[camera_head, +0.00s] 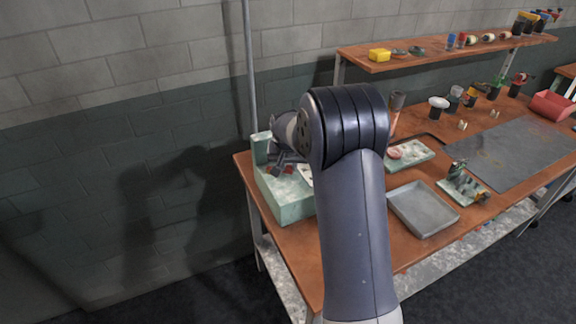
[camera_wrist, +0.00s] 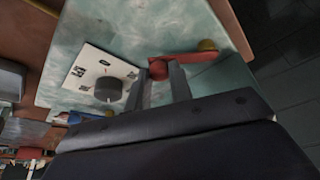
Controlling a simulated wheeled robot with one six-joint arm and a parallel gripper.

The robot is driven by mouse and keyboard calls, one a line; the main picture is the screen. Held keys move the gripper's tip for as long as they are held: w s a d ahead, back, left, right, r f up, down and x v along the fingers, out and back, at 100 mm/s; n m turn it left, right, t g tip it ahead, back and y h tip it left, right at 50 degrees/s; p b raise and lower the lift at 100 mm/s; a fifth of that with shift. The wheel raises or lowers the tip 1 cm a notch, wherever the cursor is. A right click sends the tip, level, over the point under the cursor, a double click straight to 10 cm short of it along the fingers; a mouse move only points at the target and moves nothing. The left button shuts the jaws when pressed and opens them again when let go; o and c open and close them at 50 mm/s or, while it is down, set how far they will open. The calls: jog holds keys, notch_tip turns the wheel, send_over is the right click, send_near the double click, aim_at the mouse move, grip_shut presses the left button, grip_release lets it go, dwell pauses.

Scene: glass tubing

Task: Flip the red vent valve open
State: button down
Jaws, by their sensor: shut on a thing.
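The red vent valve (camera_wrist: 195,57) is a red lever with a rounded end, on the pale green box (camera_wrist: 215,12) in the wrist view. My gripper (camera_wrist: 159,76) has its two grey fingers on either side of the lever's rounded end and is shut on it. The rest of the lever runs off to the right of the fingers, toward a yellow-brass fitting. In the head view, my gripper (camera_head: 283,160) is over the green box (camera_head: 288,207) at the table's left end, with small red parts by the fingers. My arm hides part of the box there.
A white plate with a dark grey knob (camera_wrist: 108,88) is left of my fingers in the wrist view. In the head view, a grey tray (camera_head: 422,222), a white-topped green block (camera_head: 409,154) and a small green fixture (camera_head: 461,183) are on the table. A wall pole (camera_head: 249,70) rises behind the box.

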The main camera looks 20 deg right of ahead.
jog(key=c, duration=1.3)
grip_release()
jog(key=shift+o, duration=0.2)
jog(key=b+v, duration=0.2)
jog(key=v, duration=0.8)
jog(key=shift+r, duration=0.35)
jog(key=shift+s, duration=0.1)
jog(key=p+x, duration=0.2)
jog(key=x, duration=0.8)
jog(key=shift+f, duration=0.35)
jog(key=shift+w, duration=0.2)
jog(key=shift+s+a+m, duration=0.1)
jog(key=shift+s+m, duration=0.1)
jog(key=shift+m, duration=0.2)
